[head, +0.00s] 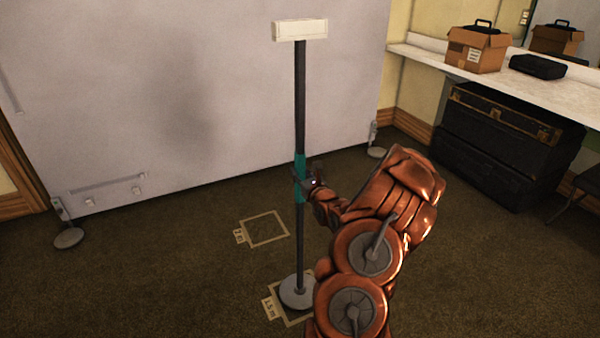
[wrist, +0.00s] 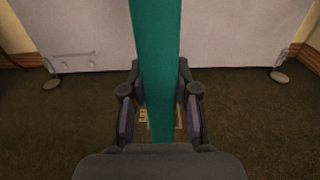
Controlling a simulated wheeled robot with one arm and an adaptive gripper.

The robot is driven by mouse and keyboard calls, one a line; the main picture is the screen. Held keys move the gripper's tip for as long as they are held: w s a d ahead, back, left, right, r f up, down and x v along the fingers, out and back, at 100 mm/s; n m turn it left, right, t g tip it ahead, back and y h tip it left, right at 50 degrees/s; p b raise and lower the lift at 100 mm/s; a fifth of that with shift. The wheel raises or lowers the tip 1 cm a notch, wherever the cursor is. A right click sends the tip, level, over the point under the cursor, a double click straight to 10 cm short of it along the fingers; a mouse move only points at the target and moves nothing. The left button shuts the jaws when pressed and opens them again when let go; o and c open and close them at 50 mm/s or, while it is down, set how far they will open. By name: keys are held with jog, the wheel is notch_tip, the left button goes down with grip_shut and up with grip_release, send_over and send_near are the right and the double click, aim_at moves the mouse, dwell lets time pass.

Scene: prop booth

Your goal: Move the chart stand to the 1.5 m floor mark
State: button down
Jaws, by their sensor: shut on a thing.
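The chart stand (head: 300,110) is a dark upright pole with a cream head piece (head: 299,30), a teal grip band and a round grey base (head: 297,292). My gripper (head: 303,184) is shut on the teal band, which also fills the middle of the wrist view (wrist: 157,70) between the two fingers (wrist: 160,110). The base is over the square floor mark labelled 1.5 m (head: 271,303). My arm hides part of that mark, and I cannot tell whether the base touches the floor. Another taped square, the farther floor mark (head: 264,229), is empty; its label is hard to read.
A large pale panel (head: 190,100) on round feet stands behind the pole. At right, a counter (head: 570,93) holds a cardboard box (head: 476,50) and a black case (head: 538,66), with a dark trunk (head: 505,125) beneath. The carpet at left is clear.

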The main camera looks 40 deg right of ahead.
jog(key=shift+f, duration=1.6)
dwell(1.8)
jog(key=c, duration=0.8)
grip_release()
jog(key=shift+f, duration=0.1)
jog(key=shift+v, duration=6.05)
jog(key=shift+a, duration=0.1)
